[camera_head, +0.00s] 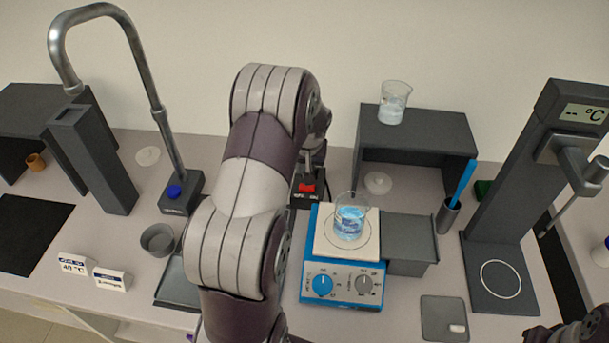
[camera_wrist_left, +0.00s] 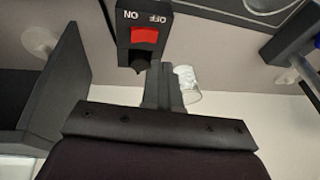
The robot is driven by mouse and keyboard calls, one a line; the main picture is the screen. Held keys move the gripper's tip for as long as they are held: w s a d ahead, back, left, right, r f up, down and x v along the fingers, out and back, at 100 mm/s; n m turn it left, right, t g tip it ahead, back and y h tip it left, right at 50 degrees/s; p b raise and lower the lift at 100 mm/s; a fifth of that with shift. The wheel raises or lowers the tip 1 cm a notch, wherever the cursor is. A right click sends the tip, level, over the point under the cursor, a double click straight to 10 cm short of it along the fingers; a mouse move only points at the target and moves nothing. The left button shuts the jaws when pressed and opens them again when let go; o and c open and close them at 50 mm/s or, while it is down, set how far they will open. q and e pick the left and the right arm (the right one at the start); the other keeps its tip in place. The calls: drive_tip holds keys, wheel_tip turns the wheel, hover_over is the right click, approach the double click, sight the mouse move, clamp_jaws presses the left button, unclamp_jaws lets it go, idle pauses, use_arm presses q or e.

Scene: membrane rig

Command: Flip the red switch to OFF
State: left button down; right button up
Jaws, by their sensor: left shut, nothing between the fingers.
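The red switch (camera_head: 307,187) is a red rocker on a small black box, just right of my left arm in the head view. In the left wrist view the red rocker (camera_wrist_left: 145,35) shows close up, with ON and OFF printed upside down on the black box (camera_wrist_left: 125,50). Which side is pressed I cannot tell. My left gripper (camera_wrist_left: 163,67) is shut and empty, its fingertips close to the box beside the rocker. Whether they touch it I cannot tell. In the head view my left arm hides part of the area around the box.
A blue hotplate (camera_head: 341,286) with a beaker of blue liquid (camera_head: 350,222) stands just right of the switch. A dark shelf (camera_head: 418,138) with a beaker (camera_head: 394,103) on top is behind. A metal tap (camera_head: 166,130) and a grey bowl (camera_head: 158,240) are left of my arm.

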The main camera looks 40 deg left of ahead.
use_arm(q)
drive_tip(key=r, duration=0.1)
drive_tip(key=s+r, duration=0.1)
drive_tip(key=r, duration=0.1)
drive_tip(key=s+r, duration=0.1)
drive_tip(key=r, duration=0.1)
drive_tip(key=shift+a+r+b, duration=0.15)
drive_tip(key=shift+r+b, duration=0.1)
drive_tip(key=shift+b, duration=0.15)
wheel_tip(320, 180, up, 13)
drive_tip(key=p, duration=1)
